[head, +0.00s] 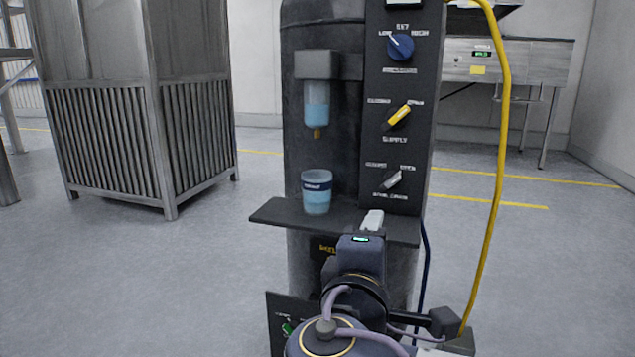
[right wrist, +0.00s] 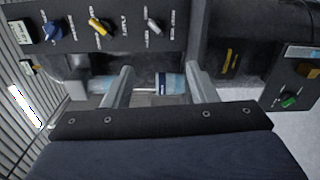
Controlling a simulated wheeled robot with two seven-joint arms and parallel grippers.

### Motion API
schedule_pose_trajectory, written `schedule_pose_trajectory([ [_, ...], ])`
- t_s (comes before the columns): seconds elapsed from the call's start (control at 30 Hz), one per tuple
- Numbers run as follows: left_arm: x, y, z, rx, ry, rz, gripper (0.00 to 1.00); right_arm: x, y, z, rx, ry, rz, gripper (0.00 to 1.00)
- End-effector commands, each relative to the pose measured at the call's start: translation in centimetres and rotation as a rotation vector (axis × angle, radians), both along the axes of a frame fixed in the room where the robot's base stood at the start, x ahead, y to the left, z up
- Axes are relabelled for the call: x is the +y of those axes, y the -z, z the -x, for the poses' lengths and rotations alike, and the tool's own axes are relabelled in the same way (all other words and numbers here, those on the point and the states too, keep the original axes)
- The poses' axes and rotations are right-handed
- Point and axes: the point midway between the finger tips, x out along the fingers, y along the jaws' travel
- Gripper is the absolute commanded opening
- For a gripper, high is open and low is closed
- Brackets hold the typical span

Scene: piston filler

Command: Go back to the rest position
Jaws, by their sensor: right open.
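My right arm rises from the bottom of the head view, and its gripper (head: 372,220) is in front of the filler's shelf (head: 265,213). In the right wrist view the right gripper (right wrist: 158,80) is open, its fingers apart. The cup (head: 316,195) of blue liquid stands upright on the shelf under the nozzle, left of the gripper. It also shows in the right wrist view (right wrist: 171,84), beyond the finger gap; I see no grip on it. My left gripper is not in view.
The filler's panel has a blue knob (head: 400,47), a yellow lever (head: 398,117) and a grey lever (head: 392,180). A yellow hose (head: 500,140) hangs at right. A lower box has a green knob (right wrist: 289,102). A slatted metal cabinet (head: 150,110) stands left; floor between is clear.

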Motion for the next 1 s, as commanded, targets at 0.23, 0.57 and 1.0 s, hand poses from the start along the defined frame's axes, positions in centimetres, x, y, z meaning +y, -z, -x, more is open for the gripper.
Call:
schedule_pose_trajectory([
  [0.23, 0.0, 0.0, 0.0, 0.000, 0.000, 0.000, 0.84, -3.2, 2.4, -0.2, 0.095, 0.053, -0.058, 0.52],
  [0.57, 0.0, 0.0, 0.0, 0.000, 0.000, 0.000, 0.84, -10.1, 8.7, 1.3, 0.321, 0.176, -0.241, 0.52],
  [1.0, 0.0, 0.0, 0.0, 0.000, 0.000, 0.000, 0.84, -17.0, 24.5, 14.9, 0.745, 0.522, -1.203, 0.52],
])
